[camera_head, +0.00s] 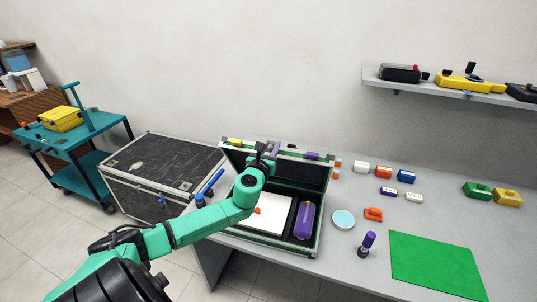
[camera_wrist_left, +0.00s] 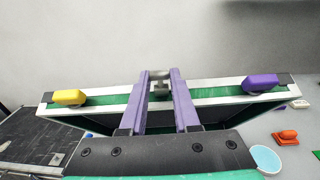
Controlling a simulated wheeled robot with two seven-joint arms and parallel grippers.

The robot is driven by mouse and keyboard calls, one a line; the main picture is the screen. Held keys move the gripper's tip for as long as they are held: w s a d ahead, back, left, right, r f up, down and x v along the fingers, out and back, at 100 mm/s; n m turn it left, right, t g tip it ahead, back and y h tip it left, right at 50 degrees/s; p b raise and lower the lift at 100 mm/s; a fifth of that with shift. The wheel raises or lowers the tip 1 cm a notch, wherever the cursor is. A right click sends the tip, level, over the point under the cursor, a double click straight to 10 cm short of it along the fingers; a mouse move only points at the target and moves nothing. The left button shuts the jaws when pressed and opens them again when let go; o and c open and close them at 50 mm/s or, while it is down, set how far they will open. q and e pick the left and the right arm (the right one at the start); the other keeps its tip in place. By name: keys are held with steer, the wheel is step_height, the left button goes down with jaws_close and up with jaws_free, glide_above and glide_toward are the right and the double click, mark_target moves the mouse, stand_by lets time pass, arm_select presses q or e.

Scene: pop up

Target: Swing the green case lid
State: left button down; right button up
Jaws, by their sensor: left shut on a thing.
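The green case (camera_head: 318,240) stands open on the grey table, with a white panel and a purple item in its tray. Its lid (camera_head: 318,171) stands raised along the back of the case, its dark inside showing. The lid rim, green with pale edges, crosses the left wrist view (camera_wrist_left: 220,97) and carries a yellow latch (camera_wrist_left: 70,97) and a purple latch (camera_wrist_left: 260,83). My left gripper (camera_head: 268,150) is at the middle of this rim, its purple fingers (camera_wrist_left: 160,75) closed around a small metal part there. My right gripper is out of view.
A black trunk (camera_head: 160,165) stands on the floor left of the table. Right of the case are a pale blue dish (camera_head: 343,219), an orange block (camera_head: 373,214), a purple-topped stamp (camera_head: 368,240) and a green mat (camera_head: 435,262). A wall shelf (camera_head: 440,85) hangs above.

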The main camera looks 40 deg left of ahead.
arm_select(q)
steer(key=shift+s+d+f, duration=0.3)
steer(key=shift+s, duration=0.35)
steer(key=shift+s+d+f, duration=0.25)
steer(key=shift+s, duration=0.4)
steer(key=s+d+f+b, duration=0.1)
steer(key=s+d+f, duration=0.2)
steer(key=s+f, duration=0.2)
steer(key=shift+s+f+b, duration=0.3)
steer(key=shift+s+b, duration=0.05)
steer(key=shift+s, duration=0.7)
